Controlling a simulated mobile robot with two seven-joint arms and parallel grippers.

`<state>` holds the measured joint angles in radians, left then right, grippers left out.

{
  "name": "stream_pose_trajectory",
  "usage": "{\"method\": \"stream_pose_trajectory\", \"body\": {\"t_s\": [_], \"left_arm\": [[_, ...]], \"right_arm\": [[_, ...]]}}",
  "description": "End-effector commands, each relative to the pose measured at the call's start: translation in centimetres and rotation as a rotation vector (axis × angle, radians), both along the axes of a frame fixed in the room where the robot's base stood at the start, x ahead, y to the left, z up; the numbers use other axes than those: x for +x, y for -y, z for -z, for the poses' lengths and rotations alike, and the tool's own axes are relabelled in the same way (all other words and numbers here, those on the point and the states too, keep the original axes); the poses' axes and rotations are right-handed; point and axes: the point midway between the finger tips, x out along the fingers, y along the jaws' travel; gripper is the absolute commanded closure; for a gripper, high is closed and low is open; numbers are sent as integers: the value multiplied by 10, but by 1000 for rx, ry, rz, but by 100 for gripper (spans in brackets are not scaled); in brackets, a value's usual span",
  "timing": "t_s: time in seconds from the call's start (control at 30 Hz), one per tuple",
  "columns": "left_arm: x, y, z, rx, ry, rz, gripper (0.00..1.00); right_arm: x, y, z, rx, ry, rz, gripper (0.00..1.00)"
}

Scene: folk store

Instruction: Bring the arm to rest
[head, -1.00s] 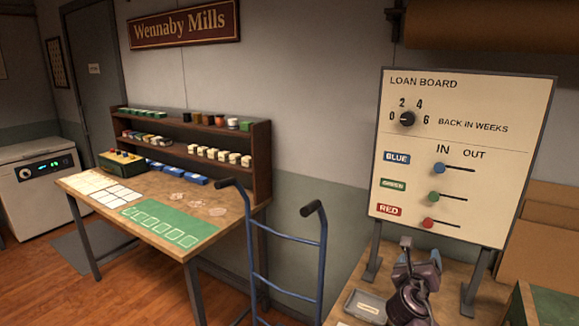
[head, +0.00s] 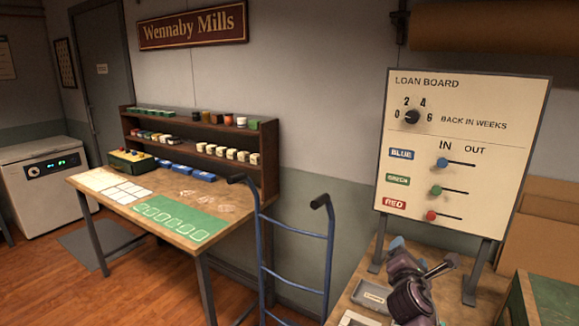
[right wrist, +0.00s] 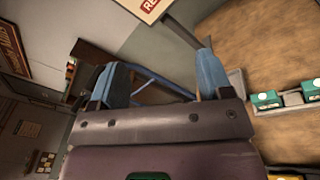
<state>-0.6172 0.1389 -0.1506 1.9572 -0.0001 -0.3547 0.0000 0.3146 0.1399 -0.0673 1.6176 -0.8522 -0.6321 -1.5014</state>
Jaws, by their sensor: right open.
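My right gripper (head: 424,260) is low in the head view, in front of the loan board (head: 488,88) and above the small table under it. Its blue fingers stand wide apart with nothing between them, as the right wrist view (right wrist: 160,78) also shows. The gripper touches neither the board nor its sliders as far as I can see. My left gripper is not in view.
A blue hand truck (head: 293,236) stands left of the small table. A grey tray (head: 371,297) lies beside my right arm. A green-topped box (head: 553,300) is at the lower right. Further left is a work table (head: 140,206) with a shelf.

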Motion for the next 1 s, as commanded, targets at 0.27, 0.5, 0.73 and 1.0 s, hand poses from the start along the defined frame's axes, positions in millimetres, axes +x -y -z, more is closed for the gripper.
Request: {"method": "stream_pose_trajectory", "body": {"t_s": [0.27,0.5,0.73,1.0], "left_arm": [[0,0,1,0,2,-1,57],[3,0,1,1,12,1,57],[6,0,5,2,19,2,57],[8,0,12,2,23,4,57]], "right_arm": [[-22,-20,18,695,168,-106,28],[-68,-31,61,1347,230,-119,28],[-147,-35,125,1983,240,3,28],[-256,-29,199,2267,208,240,28]]}}
